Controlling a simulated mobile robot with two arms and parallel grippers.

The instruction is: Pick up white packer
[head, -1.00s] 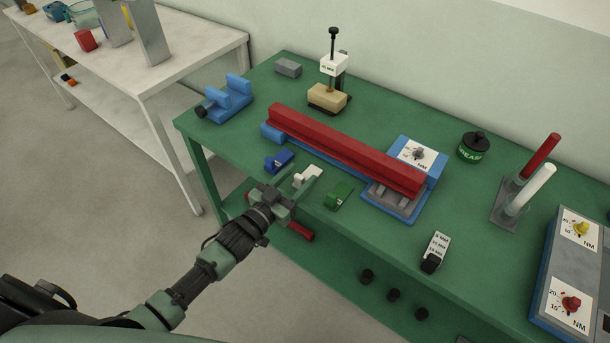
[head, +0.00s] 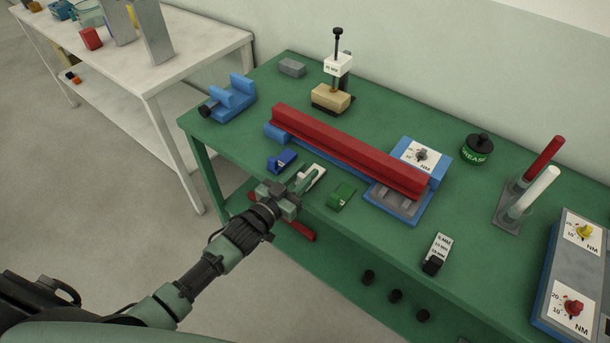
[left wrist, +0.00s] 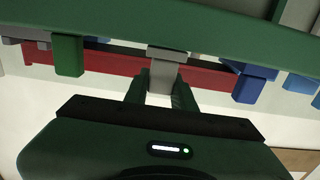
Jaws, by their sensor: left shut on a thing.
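The white packer (head: 316,172) is a small pale block near the front edge of the green bench. My left gripper (head: 305,183) comes in from the front and its fingers are closed on the packer, hiding part of it. In the left wrist view, the packer (left wrist: 167,68) shows between the two fingertips (left wrist: 160,88). I cannot tell whether the packer is clear of the bench top. My right gripper is not in view.
A blue packer (head: 283,161) and a green packer (head: 342,195) stand close on either side. A long red bar (head: 345,148) lies behind them. A blue clamp (head: 230,100) sits at the left end.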

